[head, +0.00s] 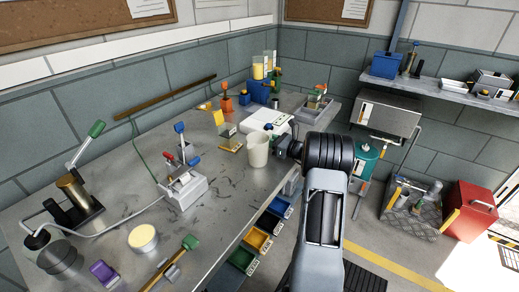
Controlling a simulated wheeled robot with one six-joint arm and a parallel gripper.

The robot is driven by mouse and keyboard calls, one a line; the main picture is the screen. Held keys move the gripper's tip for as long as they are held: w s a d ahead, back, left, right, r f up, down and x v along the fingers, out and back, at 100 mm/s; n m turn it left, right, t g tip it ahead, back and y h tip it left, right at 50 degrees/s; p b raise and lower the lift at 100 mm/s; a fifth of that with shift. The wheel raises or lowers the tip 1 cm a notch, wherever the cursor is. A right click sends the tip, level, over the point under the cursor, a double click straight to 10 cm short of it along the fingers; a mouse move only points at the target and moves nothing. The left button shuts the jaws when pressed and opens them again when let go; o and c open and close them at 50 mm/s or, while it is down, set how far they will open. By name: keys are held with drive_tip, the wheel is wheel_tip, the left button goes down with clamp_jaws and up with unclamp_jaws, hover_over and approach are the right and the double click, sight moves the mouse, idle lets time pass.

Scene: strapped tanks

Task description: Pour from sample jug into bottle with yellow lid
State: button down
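A pale cream, open-topped vessel (257,151), which looks like the sample jug, is upright near the right edge of the metal bench. My gripper (276,146) is at its right side, and my dark wrist reaches in from the right. The fingers are small and mostly hidden, so I cannot tell if they close on the jug. A round container with a pale yellow top (143,237) stands at the front of the bench and may be the bottle with yellow lid. Another yellow-filled clear container (259,68) stands at the far end.
A white device with red and blue levers (183,186) stands left of the jug. A white box (264,121) and yellow bracket (230,141) lie behind it. Coloured bins (257,240) hang below the bench edge. Some bare bench (215,215) lies front-left of the jug.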

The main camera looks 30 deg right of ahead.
sight(270, 130)
drive_tip(key=shift+r, duration=0.25)
drive_tip(key=shift+r+p, duration=1.3)
drive_tip(key=shift+r, duration=0.5)
drive_tip(key=shift+s, duration=0.1)
